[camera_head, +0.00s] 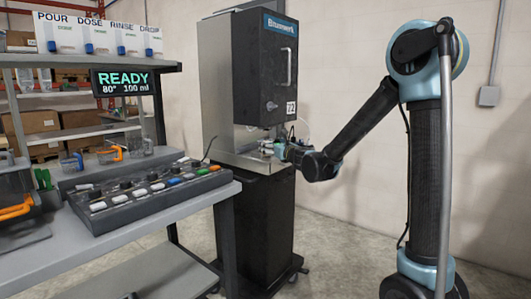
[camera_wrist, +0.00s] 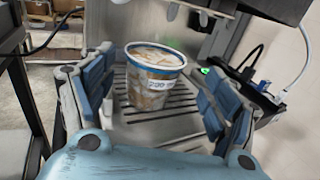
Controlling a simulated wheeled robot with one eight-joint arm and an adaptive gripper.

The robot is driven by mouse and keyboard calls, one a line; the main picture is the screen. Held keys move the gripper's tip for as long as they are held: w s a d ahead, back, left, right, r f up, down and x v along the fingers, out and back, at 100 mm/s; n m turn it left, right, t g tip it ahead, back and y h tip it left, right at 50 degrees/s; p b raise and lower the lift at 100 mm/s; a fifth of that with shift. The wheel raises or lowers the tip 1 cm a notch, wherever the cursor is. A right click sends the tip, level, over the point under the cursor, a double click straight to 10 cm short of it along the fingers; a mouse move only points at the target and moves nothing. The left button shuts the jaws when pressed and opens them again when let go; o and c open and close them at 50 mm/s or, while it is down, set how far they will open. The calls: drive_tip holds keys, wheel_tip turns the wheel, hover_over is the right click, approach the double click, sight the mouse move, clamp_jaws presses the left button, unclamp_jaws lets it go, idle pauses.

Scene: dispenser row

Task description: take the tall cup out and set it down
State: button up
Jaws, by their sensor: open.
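The cup (camera_wrist: 154,78) stands upright on the slotted drip tray (camera_wrist: 180,116) of the dispenser in the wrist view. It has a blue rim, a patterned side with a printed label, and light brown contents near the top. My gripper (camera_wrist: 152,95) is open, with one blue-padded finger on each side of the cup and visible space beside it. In the head view my gripper (camera_head: 279,150) is at the dispenser's (camera_head: 262,75) lower opening. The cup cannot be made out clearly there.
A control panel (camera_head: 145,195) with several buttons lies on the grey bench (camera_head: 130,232) at left. Shelves with measuring cups stand behind it. A display (camera_head: 123,82) reads READY, 80°, 100 ml. Cables (camera_wrist: 292,82) and a green light are right of the tray.

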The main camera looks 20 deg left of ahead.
drive_tip(key=shift+a+r+x, duration=0.1)
drive_tip(key=shift+r+x, duration=0.05)
drive_tip(key=shift+x, duration=1.2)
drive_tip(key=shift+a+r+x, duration=0.1)
drive_tip(key=shift+r+x, duration=0.05)
drive_tip(key=shift+x, duration=1.25)
drive_tip(key=shift+s, duration=0.2)
drive_tip(key=c, duration=1.4)
